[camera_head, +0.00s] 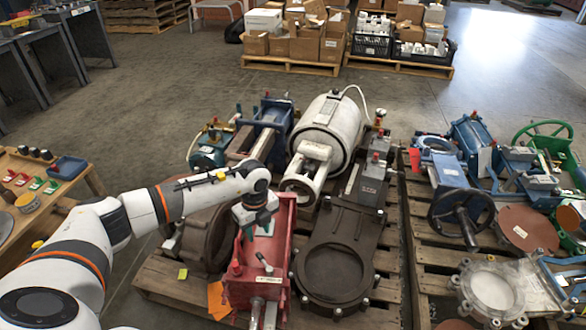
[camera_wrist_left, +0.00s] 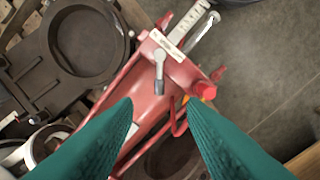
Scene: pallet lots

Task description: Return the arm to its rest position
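My left arm (camera_head: 150,208) comes in from the left and reaches out over the near pallet. My left gripper (camera_head: 257,230) points down over a red machine part (camera_head: 282,222). In the left wrist view the teal fingers (camera_wrist_left: 160,102) stand apart with nothing between their tips. The red part (camera_wrist_left: 150,75) lies below them, with a grey lever (camera_wrist_left: 159,70) and a red knob (camera_wrist_left: 206,90). The exact height of the fingertips above it is hard to tell. My right gripper is not in view.
Around the gripper stand a dark flanged valve (camera_head: 335,262), a white cylinder (camera_head: 328,125) and a blue machine (camera_head: 268,125). A second loaded pallet (camera_head: 425,255) is at the right. A wooden table (camera_head: 75,190) with small parts is at the left. Open floor (camera_head: 160,95) lies beyond.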

